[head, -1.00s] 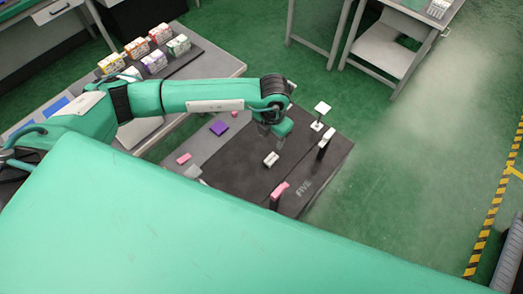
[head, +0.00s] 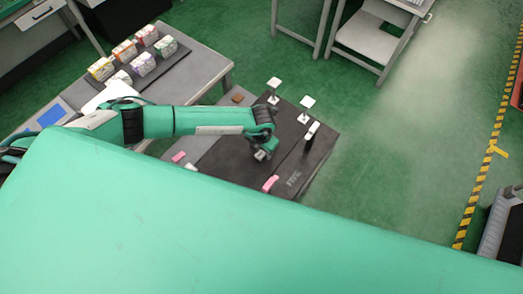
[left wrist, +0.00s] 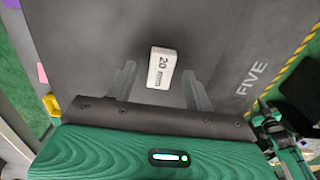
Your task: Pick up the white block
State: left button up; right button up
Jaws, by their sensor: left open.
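The white block (left wrist: 161,68), marked "20 mm", lies on the dark mat (left wrist: 100,40) in the left wrist view. My left gripper (left wrist: 159,72) is open, with one blurred finger on each side of the block; I cannot tell whether either finger touches it. In the head view my left gripper (head: 262,152) is low over the mat and hides most of the block. My right gripper is not clearly visible.
A pink block (head: 178,157) lies to the left. Several small cartons (head: 143,64) stand on the back-left table.

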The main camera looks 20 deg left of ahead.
pick_arm(q)
jog(key=shift+f, duration=0.5)
jog(key=shift+c, duration=0.4)
jog(key=c, duration=1)
jog(key=shift+r, duration=0.15)
